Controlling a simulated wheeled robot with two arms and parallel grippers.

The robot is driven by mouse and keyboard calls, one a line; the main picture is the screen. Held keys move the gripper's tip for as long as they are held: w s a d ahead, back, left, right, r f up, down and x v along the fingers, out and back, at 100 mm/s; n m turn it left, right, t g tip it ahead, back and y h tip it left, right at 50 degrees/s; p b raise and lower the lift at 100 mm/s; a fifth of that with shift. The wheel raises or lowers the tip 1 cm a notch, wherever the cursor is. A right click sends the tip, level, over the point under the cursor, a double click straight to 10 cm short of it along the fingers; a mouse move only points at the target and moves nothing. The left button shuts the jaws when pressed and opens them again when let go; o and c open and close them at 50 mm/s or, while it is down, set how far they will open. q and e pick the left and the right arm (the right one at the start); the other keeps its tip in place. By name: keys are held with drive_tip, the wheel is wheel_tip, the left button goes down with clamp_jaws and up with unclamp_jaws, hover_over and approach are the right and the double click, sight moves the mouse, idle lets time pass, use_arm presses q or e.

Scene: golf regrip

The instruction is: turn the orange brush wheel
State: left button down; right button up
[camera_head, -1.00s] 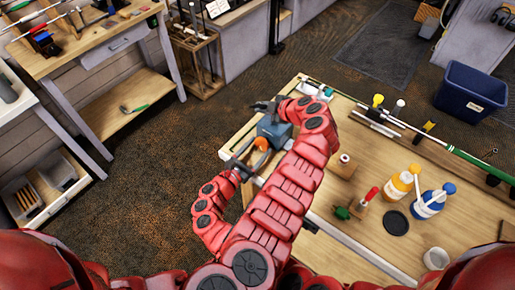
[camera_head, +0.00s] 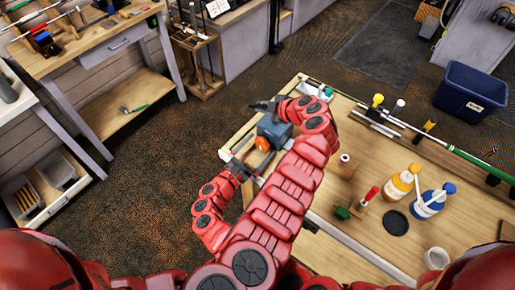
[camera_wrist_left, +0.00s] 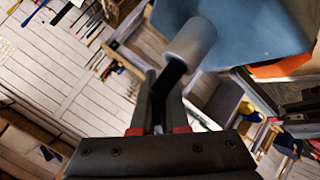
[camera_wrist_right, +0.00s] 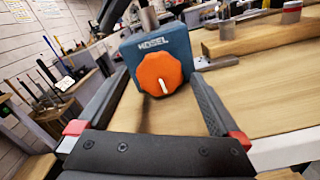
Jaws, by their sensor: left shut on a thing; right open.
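The orange brush wheel (camera_head: 262,143) is on the front of a blue-grey device (camera_head: 272,130) at the bench's left edge. In the right wrist view the wheel (camera_wrist_right: 160,74) is a faceted knob with a pale mark. My right gripper (camera_head: 247,163) is open in front of it; its fingers are spread on either side of the wheel's line, apart from it. My left gripper (camera_head: 262,106) is behind the device. In the left wrist view its fingers (camera_wrist_left: 160,84) are shut at a grey cylinder (camera_wrist_left: 191,42) on the blue body (camera_wrist_left: 255,30); the exact contact is partly hidden.
My left arm crosses over my right arm beside the device. A green-ended club (camera_head: 470,158) lies at the back.

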drive_tip(key=v, duration=1.2)
use_arm(q)
drive_tip(key=c, duration=0.8)
unclamp_jaws()
drive_tip(key=shift+c, duration=0.2)
